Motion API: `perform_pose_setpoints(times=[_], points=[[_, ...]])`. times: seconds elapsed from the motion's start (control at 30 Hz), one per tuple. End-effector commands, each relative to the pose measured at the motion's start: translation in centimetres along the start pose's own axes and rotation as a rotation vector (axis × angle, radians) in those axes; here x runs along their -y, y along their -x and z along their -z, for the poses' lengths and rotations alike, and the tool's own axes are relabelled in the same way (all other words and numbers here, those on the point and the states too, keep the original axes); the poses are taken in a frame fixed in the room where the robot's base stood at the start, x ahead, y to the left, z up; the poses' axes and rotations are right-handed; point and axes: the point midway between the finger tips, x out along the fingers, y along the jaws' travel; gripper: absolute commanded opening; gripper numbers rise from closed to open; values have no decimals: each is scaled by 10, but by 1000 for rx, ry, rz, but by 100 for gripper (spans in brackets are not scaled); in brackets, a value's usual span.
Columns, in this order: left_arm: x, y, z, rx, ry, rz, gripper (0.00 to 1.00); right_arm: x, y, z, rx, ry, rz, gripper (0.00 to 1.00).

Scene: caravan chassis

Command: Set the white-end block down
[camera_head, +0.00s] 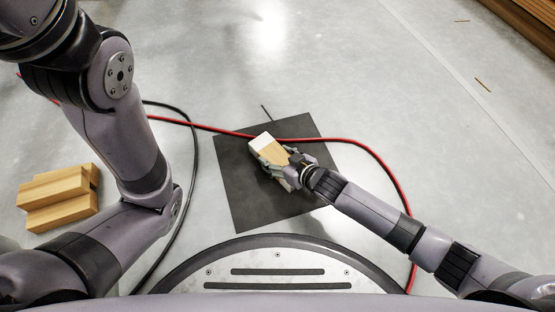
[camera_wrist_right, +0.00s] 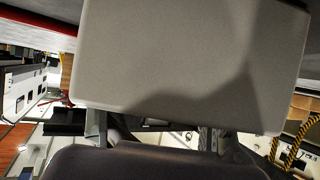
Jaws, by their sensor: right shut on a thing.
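The white-end block (camera_head: 266,148) is pale wood with one white end, over the dark square mat (camera_head: 240,200) in the head view. Its white end points to the upper left. My right gripper (camera_head: 278,165) is shut on the block, with fingers along its sides. Whether the block touches the mat or hangs above it, I cannot tell. In the right wrist view a large pale, partly shadowed face (camera_wrist_right: 180,60) fills the upper middle, with gripper parts below it. My left arm shows at the left, but its gripper is not in view.
Plain wooden blocks (camera_head: 58,198) lie stacked on the floor at left. A black cable (camera_head: 193,150) curves on the left. Timber (camera_head: 530,18) lies at upper right. Grey floor beyond is mostly clear.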

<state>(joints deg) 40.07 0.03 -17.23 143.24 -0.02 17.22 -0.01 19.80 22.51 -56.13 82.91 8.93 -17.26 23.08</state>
Motion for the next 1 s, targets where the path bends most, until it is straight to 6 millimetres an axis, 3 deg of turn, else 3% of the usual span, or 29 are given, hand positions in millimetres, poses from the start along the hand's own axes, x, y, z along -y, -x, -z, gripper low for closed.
perform_pose_setpoints(times=[0.23,0.27,0.53,0.87,1.0], points=[[0,0,0,-1,0,0,54,0,-1,0,-2,-1,1,20],[0,0,0,-1,0,0,54,0,-1,-2,0,-1,0,59],[0,-1,0,-1,0,0,54,0,-1,-2,1,-1,0,77],[0,-1,0,-1,0,0,54,0,0,-1,0,0,0,78],[2,-10,-3,0,-1,0,54,0,10,3,3,-2,0,78]])
